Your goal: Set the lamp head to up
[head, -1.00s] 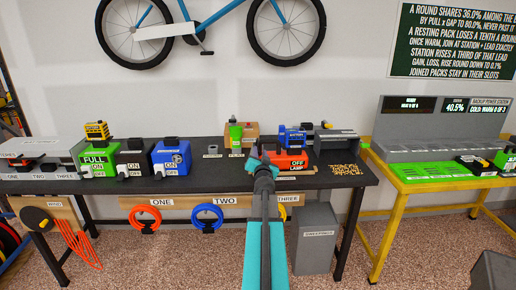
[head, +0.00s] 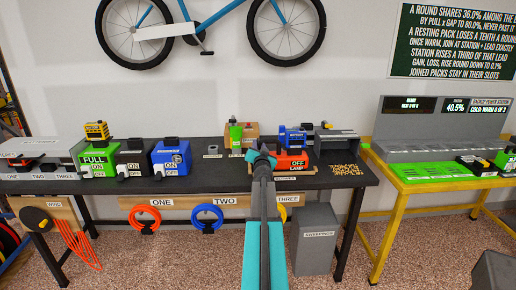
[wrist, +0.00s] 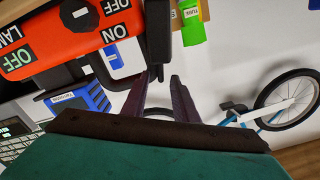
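The lamp is an orange-red box (head: 293,161) labelled OFF and LAMP on the dark workbench. In the wrist view its body (wrist: 75,38) fills the upper left, with ON and OFF labels and a black knob. A black upright part (wrist: 158,35), possibly the lamp head, stands beside the body, and a thin black bar bends below it. My gripper (head: 262,156) is at the lamp's left side in the head view. In the wrist view my gripper's fingers (wrist: 158,100) are apart, with the black part's lower end near the gap between their tips. I cannot tell whether they touch it.
A green bottle-like item (head: 235,134) and a blue battery (head: 292,137) stand behind, close to the lamp. A green FULL box (head: 97,157) and a blue box (head: 171,157) are farther left.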

